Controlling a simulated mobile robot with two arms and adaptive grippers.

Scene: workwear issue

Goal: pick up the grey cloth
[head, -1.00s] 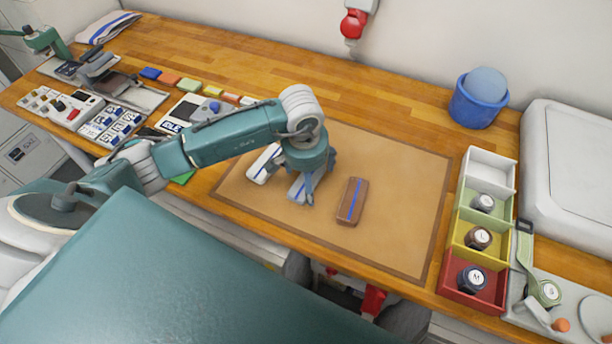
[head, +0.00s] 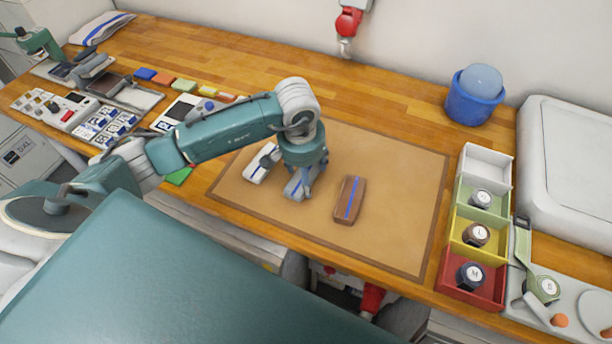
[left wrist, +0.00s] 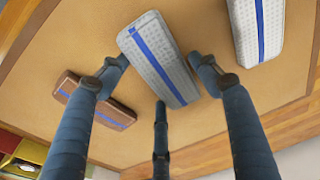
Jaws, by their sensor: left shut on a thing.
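The grey cloth (head: 293,188) is a folded oblong pad with a blue stripe, lying on the tan mat. In the left wrist view the grey cloth (left wrist: 158,55) shows a dotted texture between my fingers. My left gripper (head: 306,187) points down over it and is shut on it, with fingers at its two long sides in the left wrist view (left wrist: 160,72). It partly hides the cloth in the head view. The cloth looks still flat at mat level. My right gripper is not in view.
A whitish striped cloth (head: 262,163) lies just left of the grey one, a brown striped cloth (head: 348,200) to the right. The mat (head: 400,200) is clear further right. A coloured compartment tray (head: 486,161) holding round items stands at its right.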

